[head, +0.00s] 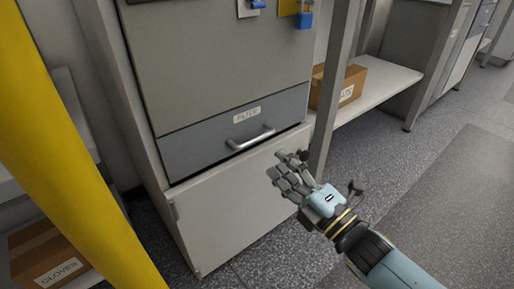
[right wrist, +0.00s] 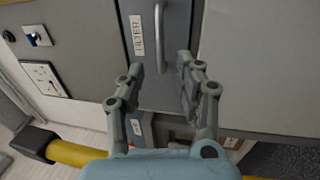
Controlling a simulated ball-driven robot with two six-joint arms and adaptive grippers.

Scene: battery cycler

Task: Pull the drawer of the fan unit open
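The fan unit's drawer (head: 195,150) is a dark grey front with a FILTER label and a silver bar handle (head: 250,138). It looks shut in the head view. My right gripper (head: 283,166) is below and to the right of the handle, apart from it. In the right wrist view the gripper (right wrist: 160,80) is open and empty. The handle (right wrist: 159,38) shows ahead, between the lines of the two fingers, and the drawer front (right wrist: 180,20) is behind it. My left gripper does not show.
A light cabinet panel (head: 235,205) is under the drawer. A grey post (head: 333,100) stands right of it, by a shelf (head: 385,88) with a cardboard box (head: 325,92). A yellow column (head: 65,150) crosses the left. Floor (head: 400,180) at right is clear.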

